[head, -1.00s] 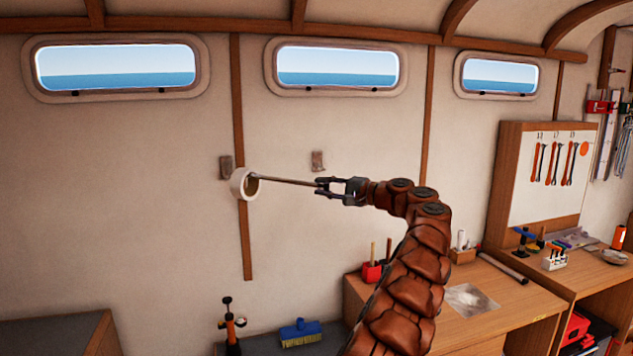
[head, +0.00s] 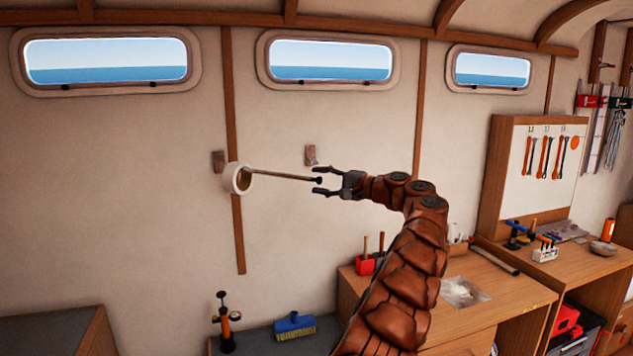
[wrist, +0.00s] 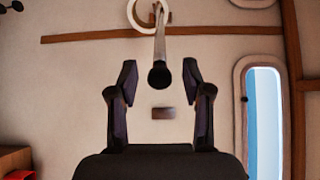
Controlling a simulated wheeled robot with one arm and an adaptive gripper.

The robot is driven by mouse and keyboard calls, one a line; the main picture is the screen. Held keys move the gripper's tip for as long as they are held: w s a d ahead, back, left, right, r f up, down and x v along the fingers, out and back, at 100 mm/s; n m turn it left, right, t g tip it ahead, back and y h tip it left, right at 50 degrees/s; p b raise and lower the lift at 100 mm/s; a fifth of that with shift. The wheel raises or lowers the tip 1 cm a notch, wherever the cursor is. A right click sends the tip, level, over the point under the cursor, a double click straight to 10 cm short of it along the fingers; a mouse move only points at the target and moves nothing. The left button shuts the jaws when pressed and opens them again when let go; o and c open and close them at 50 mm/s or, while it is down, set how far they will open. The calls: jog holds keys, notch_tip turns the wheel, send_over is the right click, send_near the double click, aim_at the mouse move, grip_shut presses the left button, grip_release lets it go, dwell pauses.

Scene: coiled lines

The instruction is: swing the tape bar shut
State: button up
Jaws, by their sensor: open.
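The tape bar (head: 285,175) is a thin rod that sticks out from the wall, with a white tape roll (head: 229,179) near its left end. Its free right end has a dark knob, which shows large in the wrist view (wrist: 160,77). A small brown bracket (head: 218,161) is on the wall behind the roll. A second bracket (head: 310,155) is on the wall to the right, apart from the bar; the wrist view shows it too (wrist: 162,113). My gripper (head: 318,181) is open and empty, its fingertips on either side of the knob with gaps on both sides.
Three windows line the wall above. A workbench (head: 510,295) with tools, a red tool holder (head: 364,265) and a tool board (head: 545,175) stand at the right. A blue brush (head: 295,325) and a pump (head: 224,325) are below. The wall around the bar is clear.

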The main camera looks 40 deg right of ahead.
jog(key=v, duration=1.1)
jog(key=shift+s+d, duration=0.1)
